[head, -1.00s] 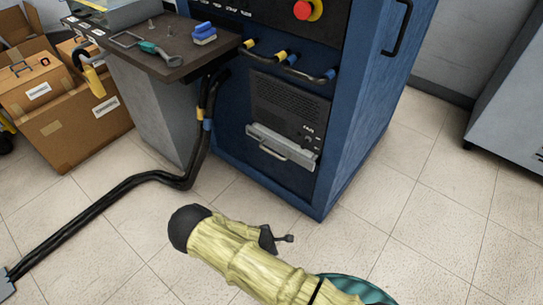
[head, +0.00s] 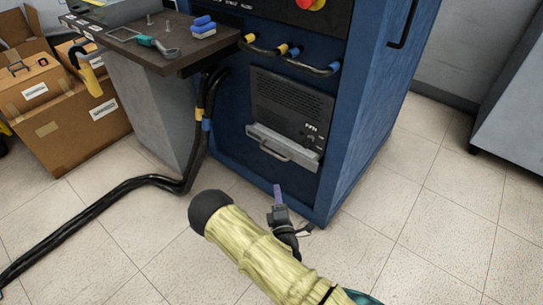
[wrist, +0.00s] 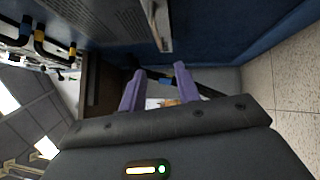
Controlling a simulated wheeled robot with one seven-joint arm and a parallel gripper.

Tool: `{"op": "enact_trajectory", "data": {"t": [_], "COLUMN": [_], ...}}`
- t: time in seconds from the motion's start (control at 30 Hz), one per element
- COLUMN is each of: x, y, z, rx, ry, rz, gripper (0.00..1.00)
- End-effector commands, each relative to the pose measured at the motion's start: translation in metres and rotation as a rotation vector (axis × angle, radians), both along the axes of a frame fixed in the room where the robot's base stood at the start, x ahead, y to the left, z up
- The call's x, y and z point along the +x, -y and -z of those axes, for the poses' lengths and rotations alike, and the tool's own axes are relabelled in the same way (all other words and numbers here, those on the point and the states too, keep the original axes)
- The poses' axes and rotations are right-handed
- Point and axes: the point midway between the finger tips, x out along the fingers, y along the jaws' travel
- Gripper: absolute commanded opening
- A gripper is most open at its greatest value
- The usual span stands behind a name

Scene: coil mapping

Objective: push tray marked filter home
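A light grey tray (head: 283,147) with a bar handle juts out a little from the lower front of the blue cabinet (head: 350,110), under a black vented panel. Its marking is too small to read. It also shows edge-on at the top of the wrist view (wrist: 158,25). My gripper (head: 277,188) is in front of and below the tray, apart from it. In the wrist view its two purple fingers (wrist: 157,82) stand apart with no object held between them. The fingers do not touch the tray.
Thick black cables (head: 160,182) run down the cabinet's left side and along the floor. A dark bench (head: 165,58) with tools stands left of the cabinet. Cardboard boxes (head: 70,115) are at far left. Tiled floor (head: 420,220) is clear at right.

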Motion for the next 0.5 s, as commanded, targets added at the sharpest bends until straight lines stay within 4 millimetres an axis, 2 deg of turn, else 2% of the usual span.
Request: {"op": "enact_trajectory", "data": {"t": [0.33,0.5], "x": [0.0,0.009], "y": [0.0,-0.002], "z": [-0.003,-0.003], "rx": [-0.003,-0.001], "ry": [0.015,0.015], "rz": [0.0,0.001], "gripper": [0.33,0.33]}}
